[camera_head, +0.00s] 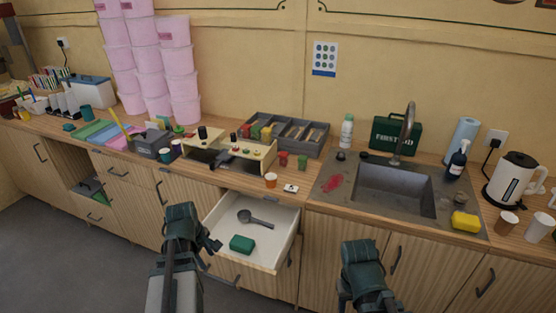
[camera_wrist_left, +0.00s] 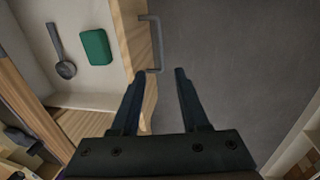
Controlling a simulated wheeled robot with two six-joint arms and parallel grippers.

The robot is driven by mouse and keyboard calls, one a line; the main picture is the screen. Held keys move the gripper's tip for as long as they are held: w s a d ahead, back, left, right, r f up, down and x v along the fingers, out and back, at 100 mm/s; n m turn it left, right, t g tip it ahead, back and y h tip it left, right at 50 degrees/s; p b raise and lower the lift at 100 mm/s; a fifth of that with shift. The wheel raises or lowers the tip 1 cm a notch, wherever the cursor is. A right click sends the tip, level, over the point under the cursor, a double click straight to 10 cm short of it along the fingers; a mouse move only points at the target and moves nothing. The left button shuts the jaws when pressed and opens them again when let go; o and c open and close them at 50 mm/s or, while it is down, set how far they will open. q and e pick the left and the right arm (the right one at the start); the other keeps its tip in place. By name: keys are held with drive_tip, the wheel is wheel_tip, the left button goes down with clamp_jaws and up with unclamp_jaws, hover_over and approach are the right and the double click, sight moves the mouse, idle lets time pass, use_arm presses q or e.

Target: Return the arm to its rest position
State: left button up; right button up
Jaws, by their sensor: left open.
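My left gripper (camera_head: 211,243) is at the front left of an open drawer (camera_head: 284,238), in front of the cabinets. In the left wrist view its two fingers (camera_wrist_left: 157,76) are apart with nothing held between them. The drawer handle (camera_wrist_left: 153,42) shows just beyond the fingertips; I cannot tell the exact gap. My right arm's end (camera_head: 364,262) is low in front of the cabinet below the sink, and its fingers cannot be made out.
The pulled-out drawer holds a dark scoop (camera_head: 255,220) and a green box (camera_head: 242,243). The counter above carries a wooden stand (camera_head: 255,157), a grey divided tray (camera_head: 290,131) and a sink (camera_head: 393,188). The grey floor (camera_head: 75,255) at left is clear.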

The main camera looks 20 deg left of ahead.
use_arm(q)
drive_tip(key=s+d+m+g, duration=0.1)
drive_tip(key=s+d+m, duration=0.1)
drive_tip(key=d+m, duration=0.8)
drive_tip(key=s+d+m+g+y, duration=0.1)
drive_tip(key=d+m, duration=1)
drive_tip(key=d, duration=1.1)
drive_tip(key=shift+s+f, duration=0.15)
drive_tip(key=shift+s, duration=0.5)
